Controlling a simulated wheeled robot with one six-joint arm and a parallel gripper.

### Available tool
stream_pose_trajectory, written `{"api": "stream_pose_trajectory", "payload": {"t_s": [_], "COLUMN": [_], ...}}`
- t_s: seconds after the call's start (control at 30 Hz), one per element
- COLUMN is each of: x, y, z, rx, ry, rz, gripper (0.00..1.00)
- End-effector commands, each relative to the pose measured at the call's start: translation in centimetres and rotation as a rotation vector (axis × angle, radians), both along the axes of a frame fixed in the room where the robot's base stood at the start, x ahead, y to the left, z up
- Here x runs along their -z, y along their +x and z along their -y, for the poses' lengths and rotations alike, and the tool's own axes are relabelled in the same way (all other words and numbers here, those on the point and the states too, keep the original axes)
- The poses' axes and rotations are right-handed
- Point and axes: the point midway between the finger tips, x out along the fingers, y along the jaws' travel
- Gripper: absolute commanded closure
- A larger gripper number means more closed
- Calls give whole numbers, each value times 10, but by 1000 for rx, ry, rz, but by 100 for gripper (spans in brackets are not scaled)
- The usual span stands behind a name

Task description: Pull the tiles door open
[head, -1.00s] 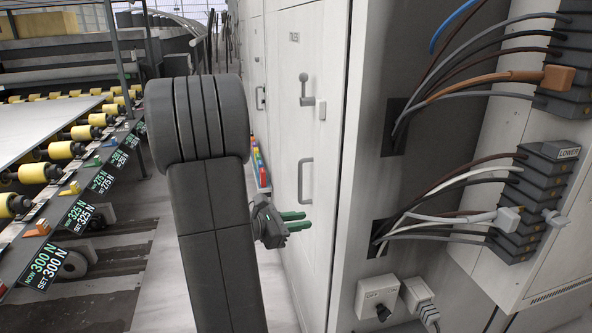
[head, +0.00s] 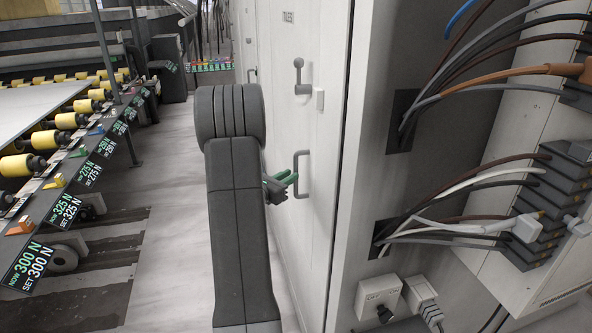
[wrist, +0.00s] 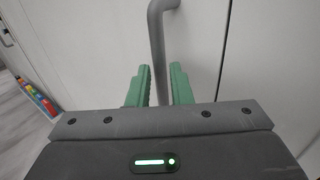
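The tiles door (head: 283,120) is a pale cabinet door marked TILES near its top, and it looks shut. Its grey upright bar handle (head: 302,174) sits at mid-height. Above it is a grey lever with a round knob (head: 299,70), standing upright. My gripper (head: 288,183) is beside the handle with its green fingers pointing toward the door. In the wrist view the fingers are apart, and the handle (wrist: 158,50) runs down between them with a gap on each side. My arm covers part of the door's lower left in the head view.
On the right is the cabinet's side with cable bundles (head: 480,195) and an OFF switch box (head: 377,298). On the left runs a roller conveyor (head: 60,125) with force displays. Open floor (head: 170,240) lies between. Coloured items (wrist: 36,97) stand along the left in the wrist view.

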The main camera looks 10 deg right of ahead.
Motion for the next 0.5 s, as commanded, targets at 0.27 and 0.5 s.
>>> {"api": "stream_pose_trajectory", "payload": {"t_s": [0.27, 0.5], "x": [0, 0], "y": [20, 23], "z": [29, 33], "rx": [1, 0], "ry": [0, 0], "rz": [0, 0], "gripper": [81, 81]}}
